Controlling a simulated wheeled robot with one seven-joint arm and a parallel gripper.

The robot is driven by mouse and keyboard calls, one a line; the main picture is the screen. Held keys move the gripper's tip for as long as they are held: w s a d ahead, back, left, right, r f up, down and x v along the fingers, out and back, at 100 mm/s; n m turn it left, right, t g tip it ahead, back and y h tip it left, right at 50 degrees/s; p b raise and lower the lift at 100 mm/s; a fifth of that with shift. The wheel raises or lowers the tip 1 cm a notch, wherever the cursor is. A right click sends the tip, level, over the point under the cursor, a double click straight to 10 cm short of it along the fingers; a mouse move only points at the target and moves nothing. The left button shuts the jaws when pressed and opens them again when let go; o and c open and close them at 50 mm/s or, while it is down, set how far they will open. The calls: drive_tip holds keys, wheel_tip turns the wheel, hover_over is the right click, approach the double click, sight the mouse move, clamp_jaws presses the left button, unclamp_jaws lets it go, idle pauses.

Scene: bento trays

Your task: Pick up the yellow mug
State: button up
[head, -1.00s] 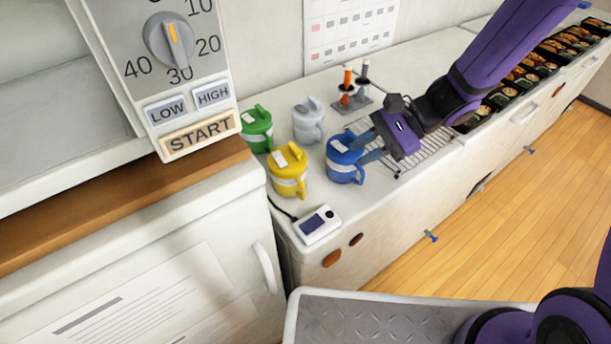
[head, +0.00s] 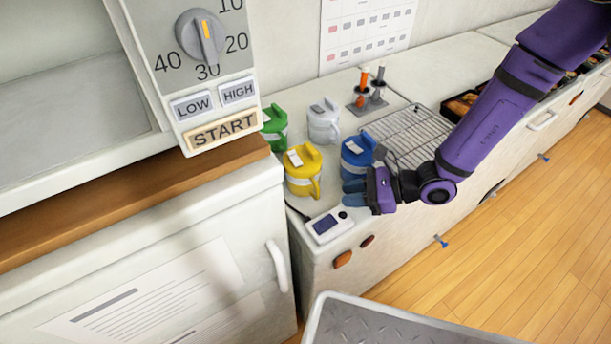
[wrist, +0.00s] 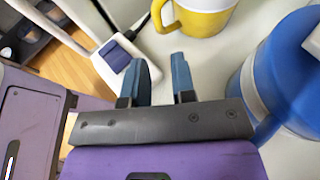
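The yellow mug (head: 303,172) stands upright on the white counter, with a lid, a pale band and its handle facing the front right. In the wrist view the yellow mug (wrist: 205,14) shows at the top, beyond the fingertips. My gripper (head: 350,193) is to the right of the yellow mug and in front of the blue mug (head: 357,152). In the wrist view my gripper (wrist: 162,72) has its two blue fingers apart with nothing between them. The blue mug (wrist: 285,75) is close on the right there.
A green mug (head: 274,128) and a white mug (head: 323,121) stand behind. A small white device with a screen (head: 328,226) lies at the counter's front edge, close to my gripper. A wire rack (head: 415,133) is to the right. The microwave panel (head: 200,70) rises at the left.

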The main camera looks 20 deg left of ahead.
sight(306, 178)
drive_tip(key=shift+a+r+x, duration=0.1)
drive_tip(key=shift+r+x, duration=0.05)
drive_tip(key=shift+x, duration=0.9)
drive_tip(key=shift+a+r+x, duration=0.1)
drive_tip(key=shift+r+x, duration=0.05)
drive_tip(key=shift+x, duration=0.9)
drive_tip(key=shift+r+x, duration=0.15)
drive_tip(key=shift+x, duration=0.85)
clamp_jaws()
